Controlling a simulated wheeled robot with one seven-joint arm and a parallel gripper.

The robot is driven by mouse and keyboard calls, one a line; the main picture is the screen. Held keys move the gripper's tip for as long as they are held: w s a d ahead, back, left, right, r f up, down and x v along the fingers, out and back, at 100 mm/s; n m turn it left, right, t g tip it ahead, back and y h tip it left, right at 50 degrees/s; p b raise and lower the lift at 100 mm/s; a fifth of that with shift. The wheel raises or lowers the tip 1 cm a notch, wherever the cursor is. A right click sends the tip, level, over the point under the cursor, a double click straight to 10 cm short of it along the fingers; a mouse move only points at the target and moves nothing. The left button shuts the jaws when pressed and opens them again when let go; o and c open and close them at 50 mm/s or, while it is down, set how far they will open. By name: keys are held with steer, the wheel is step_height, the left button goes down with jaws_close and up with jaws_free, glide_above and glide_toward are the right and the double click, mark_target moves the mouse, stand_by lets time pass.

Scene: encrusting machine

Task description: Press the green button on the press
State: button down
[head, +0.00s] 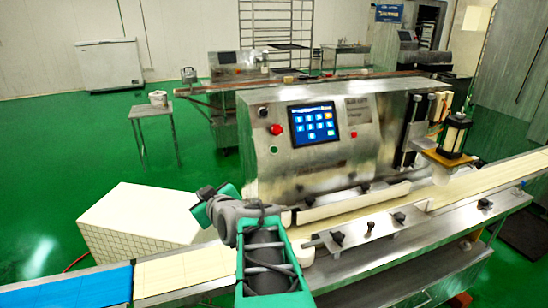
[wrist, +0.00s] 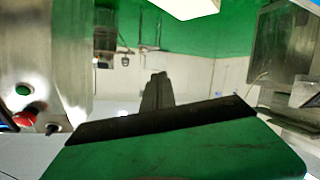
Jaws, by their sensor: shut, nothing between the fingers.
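The press (head: 345,165) is a large stainless steel machine in the middle of the head view. Its small green button (head: 274,150) is on the front face, just below a red button (head: 276,130) and left of the blue touchscreen (head: 314,123). In the wrist view, the green button (wrist: 22,90) shows at the left edge, beside the red button (wrist: 25,118). My gripper (head: 206,192) is left of and lower than the buttons, apart from the panel. In the wrist view, its dark fingers (wrist: 157,92) are together and empty.
A conveyor belt (head: 190,268) runs along the front of the press, with a blue section (head: 80,290) at left. A white tiled block (head: 145,215) stands left of my arm. A small metal table (head: 150,110) stands farther back on the open green floor.

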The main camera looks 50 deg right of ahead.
mark_target(274, 150)
steer(key=s+d+r+m+h, duration=0.1)
steer(key=s+d+r+h, duration=0.2)
steer(key=d, duration=0.3)
steer(key=s+d+r+m+t+h+b, duration=0.1)
steer(key=s+d+r+h, duration=0.2)
steer(key=s+d, duration=0.3)
steer(key=s+d+r+m+h+b, duration=0.1)
steer(key=s+d+r+h, duration=0.2)
steer(key=d, duration=0.5)
steer(key=shift+s+t+h, duration=0.3)
steer(key=shift+s+h, duration=0.45)
steer(key=shift+h, duration=0.15)
steer(key=shift+w+d+f+p, duration=0.2)
steer(key=shift+w+d+f, duration=0.45)
steer(key=shift+w, duration=0.5)
steer(key=shift+w+d+f+p, duration=0.25)
steer(key=shift+w+d+f, duration=0.45)
steer(key=shift+w, duration=0.45)
steer(key=shift+w+d+f+p, duration=0.2)
steer(key=shift+w+d+f, duration=0.45)
steer(key=shift+w, duration=0.5)
